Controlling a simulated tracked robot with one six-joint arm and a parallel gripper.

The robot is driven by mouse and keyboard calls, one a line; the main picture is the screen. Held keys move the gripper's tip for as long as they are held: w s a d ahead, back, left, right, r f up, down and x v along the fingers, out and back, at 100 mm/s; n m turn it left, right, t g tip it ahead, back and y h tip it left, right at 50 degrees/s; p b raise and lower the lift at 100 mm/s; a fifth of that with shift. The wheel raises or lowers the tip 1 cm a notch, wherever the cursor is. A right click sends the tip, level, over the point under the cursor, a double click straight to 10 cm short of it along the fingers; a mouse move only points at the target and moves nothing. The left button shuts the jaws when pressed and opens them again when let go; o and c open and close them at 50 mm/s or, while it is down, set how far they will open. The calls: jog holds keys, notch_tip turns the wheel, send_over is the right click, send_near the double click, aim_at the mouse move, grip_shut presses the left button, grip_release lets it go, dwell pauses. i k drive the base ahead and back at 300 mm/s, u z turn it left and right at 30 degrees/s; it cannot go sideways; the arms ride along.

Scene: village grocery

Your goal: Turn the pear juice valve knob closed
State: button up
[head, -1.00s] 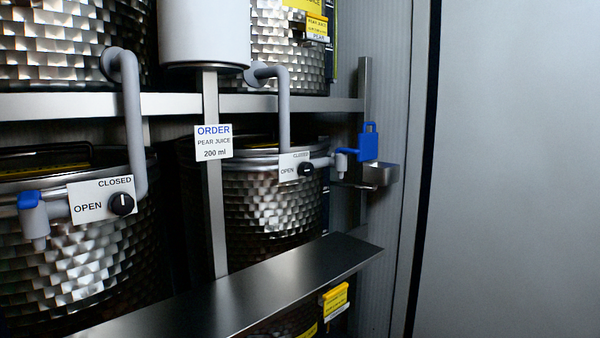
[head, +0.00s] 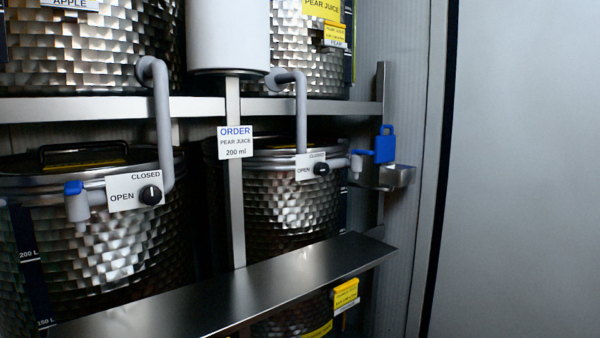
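The likely pear juice valve knob (head: 321,169) is small and black, on a white OPEN/CLOSED plate (head: 309,160) in front of the right lower steel tank (head: 285,205). OPEN is at the plate's left and CLOSED at its top; the knob's pointer is too small to read. A grey pipe (head: 301,115) comes down to this valve, and a small tap with a blue lever (head: 362,153) is to its right. The yellow PEAR JUICE label (head: 321,8) is on the tank above. My gripper is not in view.
A second black knob (head: 150,195) with its own plate is on the left tank. A steel shelf (head: 230,295) juts out below the valves. A blue tag-shaped piece (head: 385,145) is above a small steel tray (head: 400,176). An ORDER sign (head: 235,142) hangs on the post between the tanks.

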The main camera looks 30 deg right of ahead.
aim_at(321, 168)
jog(key=u, duration=1.35)
jog(key=k, duration=0.7)
jog(key=z, duration=1.2)
jog(key=i, duration=0.8)
